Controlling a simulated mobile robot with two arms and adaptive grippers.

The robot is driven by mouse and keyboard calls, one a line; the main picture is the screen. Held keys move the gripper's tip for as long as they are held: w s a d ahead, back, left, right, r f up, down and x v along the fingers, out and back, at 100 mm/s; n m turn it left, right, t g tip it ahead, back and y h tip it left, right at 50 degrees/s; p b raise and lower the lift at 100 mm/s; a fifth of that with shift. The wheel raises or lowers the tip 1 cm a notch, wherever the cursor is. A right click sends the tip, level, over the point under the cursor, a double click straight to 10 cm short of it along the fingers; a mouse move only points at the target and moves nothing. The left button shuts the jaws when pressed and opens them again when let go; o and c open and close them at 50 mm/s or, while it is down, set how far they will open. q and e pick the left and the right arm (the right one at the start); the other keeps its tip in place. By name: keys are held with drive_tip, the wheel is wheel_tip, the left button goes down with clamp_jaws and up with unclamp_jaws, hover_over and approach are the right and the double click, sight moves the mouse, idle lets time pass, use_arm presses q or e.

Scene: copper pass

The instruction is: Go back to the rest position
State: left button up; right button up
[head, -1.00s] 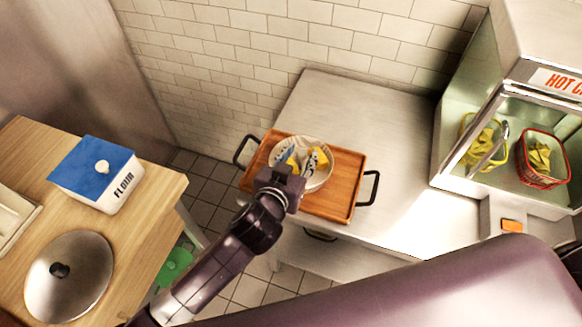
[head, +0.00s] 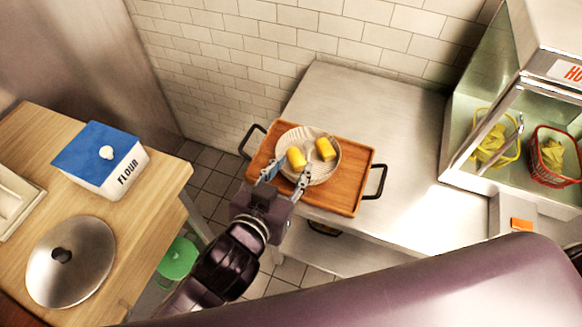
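My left gripper (head: 288,172) reaches in from the lower left. Its two fingers are spread apart, and I see nothing held between them. The fingertips are over or beside the near edge of a pale ribbed plate (head: 322,172); I cannot tell whether they touch it. Two yellow pieces of food, one on the left (head: 296,158) and one on the right (head: 326,149), lie on the plate. The plate sits on a wooden tray (head: 344,192) with black handles. My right gripper is out of view.
The tray is on a metal counter (head: 380,110) against a tiled wall. A glass warmer with a yellow basket (head: 496,148) and a red basket (head: 553,158) stands at right. At left, a wooden table (head: 150,215) bears a flour box (head: 108,165) and metal lid (head: 72,262).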

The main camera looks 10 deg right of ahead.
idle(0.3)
use_arm(q)
drive_tip(key=s+a+f+n+g+y, duration=0.25)
drive_tip(key=a+f, duration=0.35)
drive_tip(key=a, duration=0.4)
drive_tip(key=s+a+f+n+g+y, duration=0.2)
drive_tip(key=s+a+f+y, duration=0.15)
drive_tip(key=a+f, duration=0.45)
drive_tip(key=s+a+f+g+y, duration=0.1)
drive_tip(key=s+a+f+g, duration=0.2)
drive_tip(key=s+a, duration=0.7)
wheel_tip(320, 180, down, 26)
drive_tip(key=g+b, duration=0.1)
drive_tip(key=g, duration=0.1)
drive_tip(key=s+a+f+b, duration=0.1)
drive_tip(key=s+a+f, duration=0.1)
drive_tip(key=s+f, duration=0.7)
drive_tip(key=s+a+f, duration=0.1)
drive_tip(key=s+f, duration=0.7)
drive_tip(key=f, duration=0.1)
drive_tip(key=shift+s+a+g+y+b, duration=0.3)
drive_tip(key=shift+s+a+g+b, duration=0.05)
drive_tip(key=shift+s, duration=0.05)
